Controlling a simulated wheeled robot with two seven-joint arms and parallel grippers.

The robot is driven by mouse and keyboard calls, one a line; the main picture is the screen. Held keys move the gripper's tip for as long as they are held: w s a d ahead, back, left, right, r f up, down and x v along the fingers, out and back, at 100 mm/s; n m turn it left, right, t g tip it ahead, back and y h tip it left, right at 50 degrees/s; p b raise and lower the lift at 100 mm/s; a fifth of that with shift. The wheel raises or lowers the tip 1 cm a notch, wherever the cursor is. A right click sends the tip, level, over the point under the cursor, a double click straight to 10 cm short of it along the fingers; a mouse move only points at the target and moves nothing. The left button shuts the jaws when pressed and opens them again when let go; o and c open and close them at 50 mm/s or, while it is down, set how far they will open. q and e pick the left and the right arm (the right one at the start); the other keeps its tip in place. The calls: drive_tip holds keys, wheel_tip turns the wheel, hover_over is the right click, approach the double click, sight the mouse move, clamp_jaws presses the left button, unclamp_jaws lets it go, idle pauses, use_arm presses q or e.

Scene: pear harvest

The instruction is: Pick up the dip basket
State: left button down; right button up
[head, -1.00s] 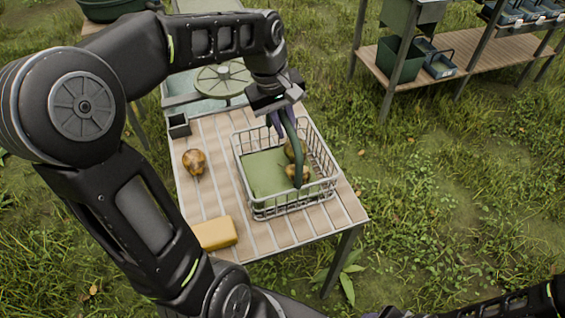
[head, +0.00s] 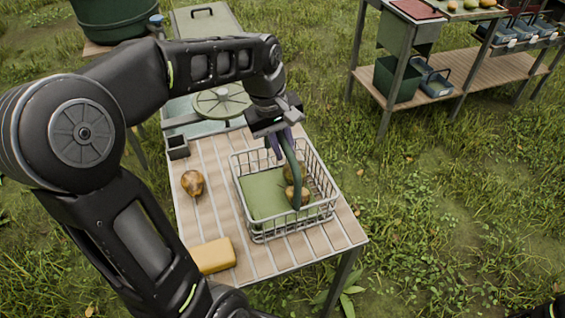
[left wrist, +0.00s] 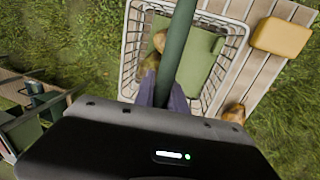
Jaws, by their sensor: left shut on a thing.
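The dip basket is a pale wire basket (head: 290,230) standing on the slatted table, with a dark green handle (head: 293,172) arching over it. It also shows in the left wrist view (left wrist: 128,62), where the handle (left wrist: 177,45) runs up the middle. Inside lie a green pad (head: 264,194) and brown-yellow pears (head: 300,196). My left gripper (head: 278,148) is above the basket's far side, its purplish fingers shut on the handle; in the left wrist view the fingers (left wrist: 162,97) lie on either side of it. My right gripper is not in view.
On the table (head: 215,222) are a brown-yellow pear (head: 192,183), a yellow block (head: 213,255) and a small dark box (head: 178,146). A basin with a round green lid (head: 222,101) is behind. A shelf unit (head: 470,83) with bins stands at right, across grass.

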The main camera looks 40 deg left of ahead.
use_arm(q)
wheel_tip(320, 180, up, 10)
drive_tip(key=shift+r, duration=0.1)
idle(0.4)
idle(0.5)
